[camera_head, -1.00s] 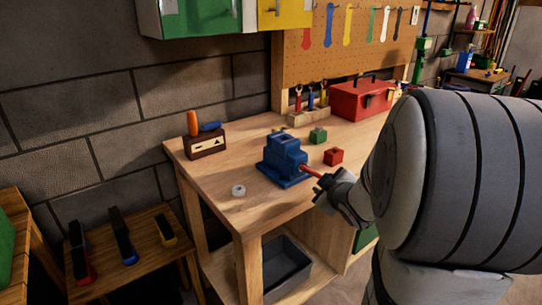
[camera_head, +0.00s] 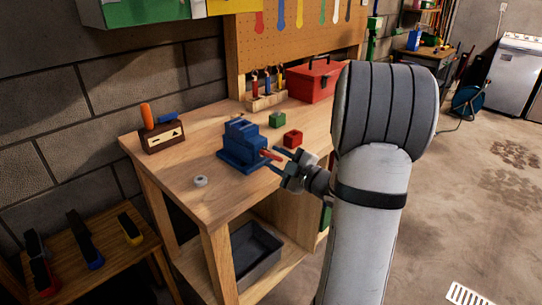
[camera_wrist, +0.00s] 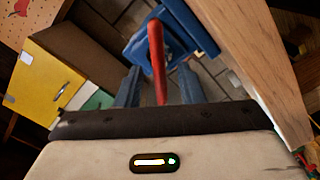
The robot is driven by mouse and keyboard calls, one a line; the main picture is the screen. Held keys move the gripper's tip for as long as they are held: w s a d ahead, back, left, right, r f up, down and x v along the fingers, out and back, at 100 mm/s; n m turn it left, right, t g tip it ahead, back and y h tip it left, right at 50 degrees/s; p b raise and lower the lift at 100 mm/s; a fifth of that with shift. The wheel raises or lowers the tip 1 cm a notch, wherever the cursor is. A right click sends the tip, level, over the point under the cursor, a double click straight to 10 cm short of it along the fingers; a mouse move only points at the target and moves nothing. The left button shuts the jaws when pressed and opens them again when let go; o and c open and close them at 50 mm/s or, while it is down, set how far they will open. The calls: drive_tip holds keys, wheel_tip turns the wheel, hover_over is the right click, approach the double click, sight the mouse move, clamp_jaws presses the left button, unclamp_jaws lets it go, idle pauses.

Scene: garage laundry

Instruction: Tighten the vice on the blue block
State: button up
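The blue vice (camera_head: 238,160) stands on the workbench, with its red handle (camera_head: 270,154) pointing toward my gripper. A blue shape at the top of the vice (camera_head: 240,126) may be the blue block; the like colours make block and jaws hard to tell apart. My gripper (camera_head: 279,159) is at the handle's end, right of the vice. In the wrist view, the red handle (camera_wrist: 156,50) lies between my two spread fingers, with a gap on each side. The blue vice body (camera_wrist: 140,48) shows behind it, partly hidden.
A red block (camera_head: 293,138) and a green block (camera_head: 277,120) lie behind the gripper on the workbench (camera_head: 205,145). A red toolbox (camera_head: 312,84) stands farther back. A wooden holder (camera_head: 162,138) and a white round piece (camera_head: 200,181) are to the left.

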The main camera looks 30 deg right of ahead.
drive_tip(key=shift+x, duration=1.15)
clamp_jaws()
